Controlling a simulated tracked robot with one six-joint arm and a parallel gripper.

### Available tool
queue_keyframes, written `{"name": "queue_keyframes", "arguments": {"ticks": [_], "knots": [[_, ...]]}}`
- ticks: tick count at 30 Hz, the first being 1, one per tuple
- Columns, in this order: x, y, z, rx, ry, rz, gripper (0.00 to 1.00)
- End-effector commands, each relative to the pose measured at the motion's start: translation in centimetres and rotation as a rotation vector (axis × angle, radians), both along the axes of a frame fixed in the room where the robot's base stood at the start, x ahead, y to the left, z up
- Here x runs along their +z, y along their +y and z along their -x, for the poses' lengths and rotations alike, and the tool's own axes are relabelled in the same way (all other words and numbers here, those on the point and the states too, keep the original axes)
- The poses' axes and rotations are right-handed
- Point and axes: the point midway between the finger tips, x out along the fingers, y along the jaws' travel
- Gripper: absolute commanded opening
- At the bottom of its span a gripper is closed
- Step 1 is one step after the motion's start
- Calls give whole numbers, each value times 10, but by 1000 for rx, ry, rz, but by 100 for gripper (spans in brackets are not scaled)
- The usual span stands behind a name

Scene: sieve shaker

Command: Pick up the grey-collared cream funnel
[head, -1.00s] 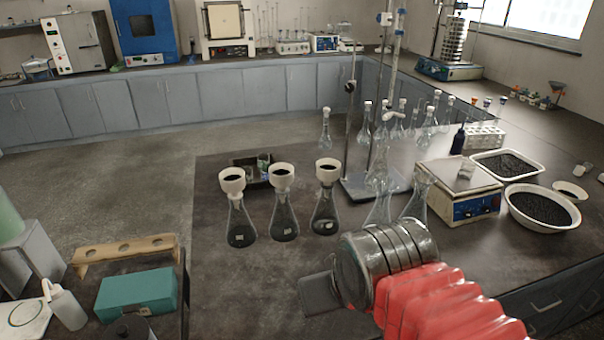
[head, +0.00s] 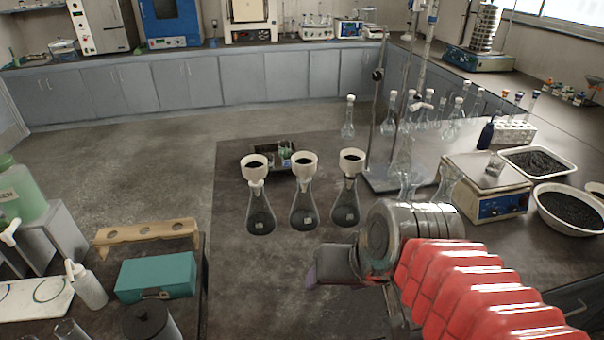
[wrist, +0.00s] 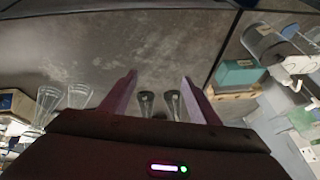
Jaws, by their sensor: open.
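Three cream funnels with dark contents sit in the mouths of three conical flasks on the dark bench: a left funnel (head: 255,163), a middle funnel (head: 304,160) and a right funnel (head: 352,158). The right one's collar looks darkest, and the left one's looks pale; I cannot tell surely which collar is grey. My gripper (head: 330,268) is in front of the flasks, nearer me, apart from them and empty. In the wrist view my gripper (wrist: 160,98) has its two fingers wide apart. Flasks (wrist: 147,103) show between the fingers, their tops hidden by the gripper body.
A small dark tray (head: 262,153) lies behind the funnels. A retort stand (head: 376,130), glass flasks and a balance (head: 487,185) stand to the right. A teal box (head: 155,277) and wooden rack (head: 146,234) are at left. The bench left of the flasks is clear.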

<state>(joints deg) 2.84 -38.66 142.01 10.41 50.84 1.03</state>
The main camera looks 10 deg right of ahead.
Motion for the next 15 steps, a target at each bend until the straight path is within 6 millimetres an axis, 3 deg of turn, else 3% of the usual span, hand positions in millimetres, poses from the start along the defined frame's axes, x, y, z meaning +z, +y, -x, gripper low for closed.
{"name": "queue_keyframes", "arguments": {"ticks": [9,15], "knots": [[-5,47,-44,-252,94,-394,56],[-2,66,-79,-438,153,-635,56]]}}
